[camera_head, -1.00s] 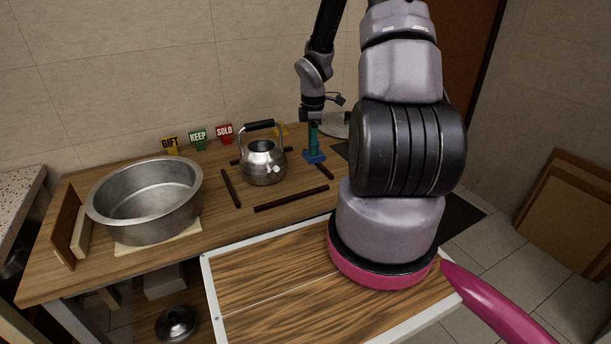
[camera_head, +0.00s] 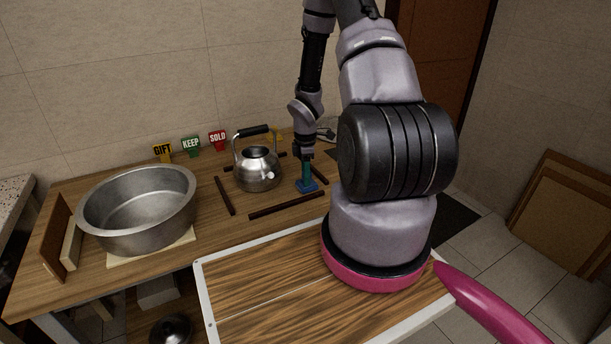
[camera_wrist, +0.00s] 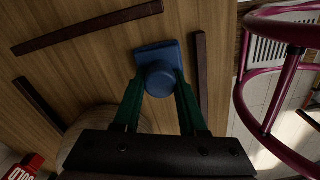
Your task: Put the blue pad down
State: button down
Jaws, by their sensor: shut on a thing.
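The blue pad (camera_head: 307,187) is a flat square with a round knob on top. My gripper (camera_head: 306,165) points down and is shut on the pad's knob, just right of the steel kettle (camera_head: 257,172). In the wrist view, the green fingers of my gripper (camera_wrist: 160,95) stand on both sides of the knob, and the blue pad (camera_wrist: 150,50) shows flat over the wood between two dark strips. The pad is at or very close to the tabletop; I cannot tell whether it touches.
Dark strips (camera_head: 287,205) lie around the kettle on the wooden table (camera_head: 225,232). A large steel pot (camera_head: 138,212) stands at the left. GIFT (camera_head: 162,151), KEEP (camera_head: 190,145) and SOLD (camera_head: 217,140) signs stand along the back.

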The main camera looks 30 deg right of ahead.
jog(key=shift+f, duration=0.1)
jog(key=shift+c, duration=2.3)
grip_release()
jog(key=s+a+r+m+t, duration=0.1)
jog(key=s+a+r+m, duration=0.15)
jog(key=r, duration=0.85)
jog(key=s+a+r+m+t+h, duration=0.1)
jog(key=r+m, duration=0.2)
jog(key=r, duration=0.8)
jog(key=s+a+r+m+t, duration=0.1)
jog(key=r+m, duration=0.2)
jog(key=r, duration=0.8)
jog(key=s+a+r+m+t+y, duration=0.1)
jog(key=s+a+r+m+t, duration=0.1)
jog(key=s+a+r+m, duration=0.2)
jog(key=s+a+r+m+t+y, duration=0.2)
jog(key=s+a+r+m, duration=0.2)
jog(key=s+r, duration=0.6)
jog(key=shift+s+a+r+m, duration=0.15)
jog(key=shift+s+a+m, duration=0.15)
jog(key=shift+s+m, duration=0.65)
jog(key=shift+w+m, duration=0.3)
